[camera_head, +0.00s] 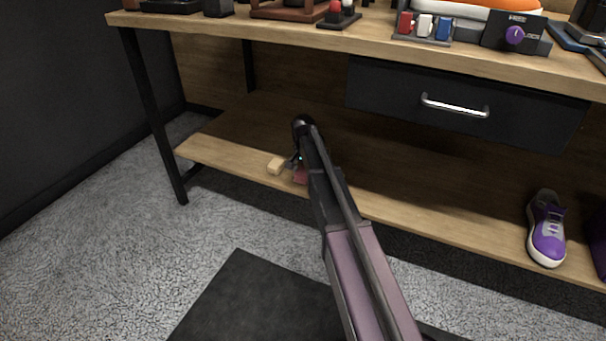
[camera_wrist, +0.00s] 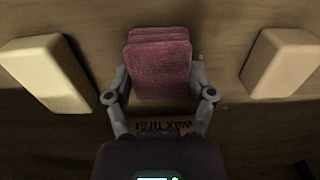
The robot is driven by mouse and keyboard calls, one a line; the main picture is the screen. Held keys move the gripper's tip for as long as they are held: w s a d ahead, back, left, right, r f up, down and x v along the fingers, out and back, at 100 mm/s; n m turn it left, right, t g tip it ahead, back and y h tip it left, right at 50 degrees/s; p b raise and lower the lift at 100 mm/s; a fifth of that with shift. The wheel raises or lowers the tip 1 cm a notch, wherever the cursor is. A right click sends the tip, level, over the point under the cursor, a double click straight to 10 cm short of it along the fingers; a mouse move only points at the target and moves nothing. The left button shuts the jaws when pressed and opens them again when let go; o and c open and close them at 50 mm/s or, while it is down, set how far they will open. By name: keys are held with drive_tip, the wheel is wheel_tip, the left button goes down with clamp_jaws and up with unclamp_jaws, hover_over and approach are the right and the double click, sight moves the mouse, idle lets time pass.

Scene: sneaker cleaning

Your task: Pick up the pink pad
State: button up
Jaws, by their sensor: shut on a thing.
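The pink pad (camera_wrist: 160,68) is in the middle of the wrist view, between the two fingers of my gripper (camera_wrist: 160,90). My gripper is shut on it, one finger against each side. Its top looks layered or ridged. In the head view a small part of the pink pad (camera_head: 300,176) shows at the lower shelf's front edge, beside my arm. My arm hides most of the gripper there. I cannot tell whether the pad touches the shelf.
A tan block (camera_head: 276,166) lies left of the pad on the lower shelf (camera_head: 215,145); the wrist view shows tan blocks on the left (camera_wrist: 48,75) and right (camera_wrist: 280,63). A drawer (camera_head: 460,105) hangs above. A purple sneaker (camera_head: 546,230) stands at the right.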

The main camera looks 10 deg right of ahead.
sight(303, 171)
wheel_tip(303, 171, up, 3)
drive_tip(key=p, duration=0.3)
drive_tip(key=shift+r, duration=0.2)
drive_tip(key=s+r+p, duration=0.1)
drive_tip(key=s+p, duration=0.1)
drive_tip(key=s, duration=1.4)
drive_tip(key=shift+a+r, duration=0.25)
drive_tip(key=shift+a, duration=0.15)
drive_tip(key=shift+o, duration=1.2)
drive_tip(key=shift+c, duration=1.4)
drive_tip(key=w+d+r+p, duration=0.5)
drive_tip(key=w+d, duration=0.5)
drive_tip(key=shift+w+d, duration=0.15)
drive_tip(key=shift+w, duration=0.05)
